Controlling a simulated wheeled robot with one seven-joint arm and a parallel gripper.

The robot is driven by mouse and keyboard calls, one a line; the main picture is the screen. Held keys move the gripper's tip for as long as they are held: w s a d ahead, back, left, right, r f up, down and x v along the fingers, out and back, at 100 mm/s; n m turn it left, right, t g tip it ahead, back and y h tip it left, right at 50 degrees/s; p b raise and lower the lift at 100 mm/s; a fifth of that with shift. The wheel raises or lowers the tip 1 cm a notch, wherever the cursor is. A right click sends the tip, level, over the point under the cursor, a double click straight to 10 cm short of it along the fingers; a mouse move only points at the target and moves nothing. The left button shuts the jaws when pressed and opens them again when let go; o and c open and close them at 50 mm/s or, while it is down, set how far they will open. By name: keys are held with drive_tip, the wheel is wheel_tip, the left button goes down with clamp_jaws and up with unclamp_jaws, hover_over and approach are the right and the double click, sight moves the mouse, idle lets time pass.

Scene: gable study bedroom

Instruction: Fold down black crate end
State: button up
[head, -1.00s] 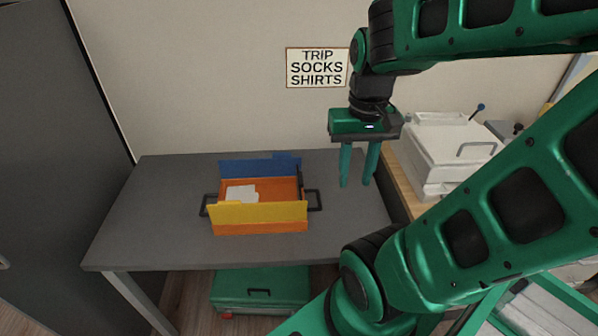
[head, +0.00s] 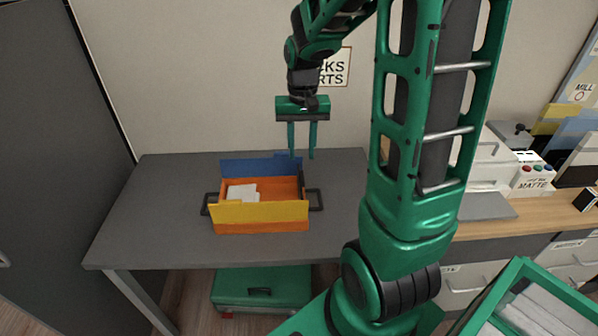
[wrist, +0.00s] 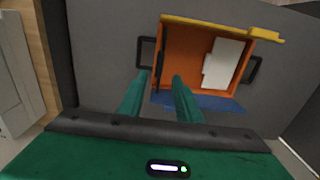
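In the wrist view the black end (wrist: 160,64) shows as a thin dark strip ahead of the fingertips. My gripper (head: 301,156) is open and empty, its fingers pointing down above the crate's right end. The wrist view shows the fingers (wrist: 160,78) apart, with no clear contact.
White papers (head: 242,193) lie inside the crate. Dark loop handles (head: 316,200) stick out at both ends. The grey table (head: 150,225) is clear around the crate. The wall is close behind. A green case (head: 260,289) sits below the table.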

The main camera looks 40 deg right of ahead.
sight(301, 176)
wheel_tip(301, 176, down, 8)
drive_tip(key=shift+f, duration=0.1)
idle(0.4)
clamp_jaws()
